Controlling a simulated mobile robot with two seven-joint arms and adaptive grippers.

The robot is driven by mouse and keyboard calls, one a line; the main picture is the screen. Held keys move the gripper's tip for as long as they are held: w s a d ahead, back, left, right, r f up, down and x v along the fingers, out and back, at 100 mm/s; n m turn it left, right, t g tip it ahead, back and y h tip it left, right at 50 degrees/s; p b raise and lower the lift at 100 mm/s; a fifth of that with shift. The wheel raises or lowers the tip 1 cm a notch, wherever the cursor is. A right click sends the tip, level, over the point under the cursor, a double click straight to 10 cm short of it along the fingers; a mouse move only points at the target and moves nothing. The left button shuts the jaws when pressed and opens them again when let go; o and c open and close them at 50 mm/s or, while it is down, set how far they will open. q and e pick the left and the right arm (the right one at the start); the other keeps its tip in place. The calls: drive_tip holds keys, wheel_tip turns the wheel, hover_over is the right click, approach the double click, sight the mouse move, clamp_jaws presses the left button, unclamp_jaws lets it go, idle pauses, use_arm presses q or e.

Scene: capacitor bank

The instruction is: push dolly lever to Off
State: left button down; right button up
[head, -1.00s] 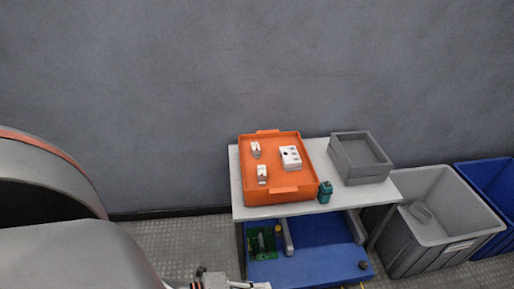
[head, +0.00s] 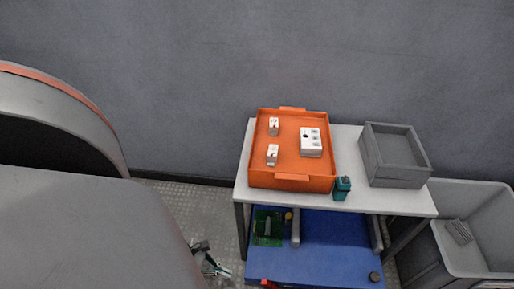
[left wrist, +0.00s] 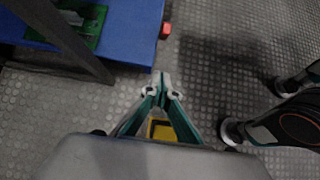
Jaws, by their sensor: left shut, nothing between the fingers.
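The blue dolly (head: 312,250) stands low, under the white table. A small red part (head: 270,284) shows at its near edge, cut by the bottom of the head view. In the left wrist view a red part (left wrist: 166,30) sticks out from the edge of the blue deck (left wrist: 125,38); it looks like the lever, but its setting cannot be read. My left gripper (head: 218,269) is left of the dolly, partly hidden by my own body. In the left wrist view its fingertips (left wrist: 161,84) are together and empty, apart from the red part. My right gripper is not seen.
The table (head: 345,140) holds an orange tray (head: 290,181) with white parts, a teal item (head: 342,188) and a grey box (head: 395,175). A green board (head: 267,226) lies on the dolly. A grey bin (head: 480,262) stands at right. Studded floor (left wrist: 215,60) is open right of the dolly.

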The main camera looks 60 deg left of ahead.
sight(255, 280)
use_arm(q)
drive_tip(key=shift+d, duration=0.1)
drive_tip(key=w+d+f, duration=0.1)
drive_tip(key=w+d, duration=0.1)
drive_tip(key=w+d+f, duration=0.2)
drive_tip(key=w, duration=0.1)
drive_tip(key=w+d+f, duration=0.1)
drive_tip(key=w+f, duration=0.1)
drive_tip(key=shift+w+d+f+b, duration=0.2)
drive_tip(key=shift+w+d+b, duration=0.15)
drive_tip(key=shift+w+d, duration=0.05)
drive_tip(key=shift+w+d+p, duration=0.15)
drive_tip(key=shift+d+p, duration=0.15)
drive_tip(key=shift+d, duration=0.05)
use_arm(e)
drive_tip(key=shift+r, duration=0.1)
use_arm(q)
drive_tip(key=shift+s, duration=0.2)
